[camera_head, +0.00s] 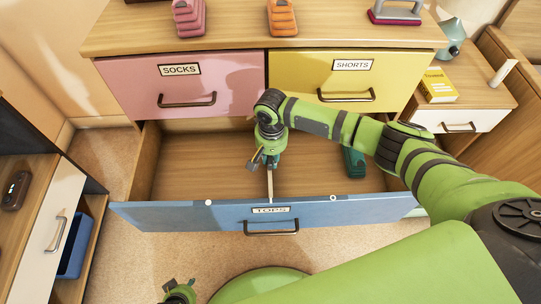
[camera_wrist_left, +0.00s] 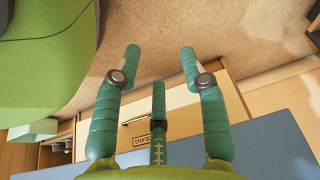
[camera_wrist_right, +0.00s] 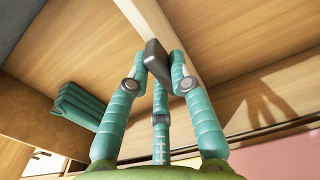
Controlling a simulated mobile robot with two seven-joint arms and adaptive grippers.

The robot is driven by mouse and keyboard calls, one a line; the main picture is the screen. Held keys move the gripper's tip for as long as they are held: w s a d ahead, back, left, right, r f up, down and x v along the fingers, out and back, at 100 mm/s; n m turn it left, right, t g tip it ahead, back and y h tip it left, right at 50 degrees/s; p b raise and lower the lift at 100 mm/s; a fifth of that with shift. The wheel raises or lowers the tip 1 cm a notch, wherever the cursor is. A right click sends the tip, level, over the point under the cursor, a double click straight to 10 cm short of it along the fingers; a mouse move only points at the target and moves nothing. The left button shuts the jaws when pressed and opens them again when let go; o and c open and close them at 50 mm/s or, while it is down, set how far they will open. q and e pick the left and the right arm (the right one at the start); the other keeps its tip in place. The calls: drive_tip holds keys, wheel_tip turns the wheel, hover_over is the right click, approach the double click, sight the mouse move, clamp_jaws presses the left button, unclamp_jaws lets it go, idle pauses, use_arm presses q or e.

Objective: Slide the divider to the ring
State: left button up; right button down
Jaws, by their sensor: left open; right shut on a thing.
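The blue drawer (camera_head: 180,215) labelled TOPS is pulled open. A thin pale divider (camera_head: 270,184) stands in it, running front to back near the middle; its board also shows in the right wrist view (camera_wrist_right: 146,22). A small white ring (camera_head: 333,198) marks the drawer's front edge right of the divider, and a white dot (camera_head: 208,202) marks it to the left. My right gripper (camera_head: 264,162) is shut on the divider's dark grey handle (camera_wrist_right: 157,62). My left gripper (camera_head: 180,288) is open and empty, low outside the drawer; its spread fingers show in the left wrist view (camera_wrist_left: 158,62).
A green folded garment (camera_head: 354,162) lies in the drawer's right part; it also shows in the right wrist view (camera_wrist_right: 80,104). Drawer floor around the divider looks bare. The shut pink SOCKS drawer (camera_head: 235,85) and yellow SHORTS drawer (camera_head: 300,75) are above.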

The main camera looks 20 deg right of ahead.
use_arm(q)
drive_tip(key=s+a+r+g+p, duration=0.1)
drive_tip(key=s+p, duration=0.4)
drive_tip(key=s, duration=0.3)
drive_tip(key=s+a+r+g+p, duration=0.1)
drive_tip(key=s+r+g+p, duration=0.1)
drive_tip(key=s+p, duration=0.3)
drive_tip(key=shift+s+r+p, duration=0.3)
drive_tip(key=shift+s+p, duration=0.05)
drive_tip(key=shift+s, duration=1.7)
use_arm(e)
drive_tip(key=s+d, duration=0.2)
drive_tip(key=d, duration=0.6)
drive_tip(key=s+d, duration=0.2)
drive_tip(key=d, duration=0.6)
drive_tip(key=shift+s, duration=0.3)
drive_tip(key=c, duration=1.1)
unclamp_jaws()
use_arm(q)
drive_tip(key=shift+s, duration=0.1)
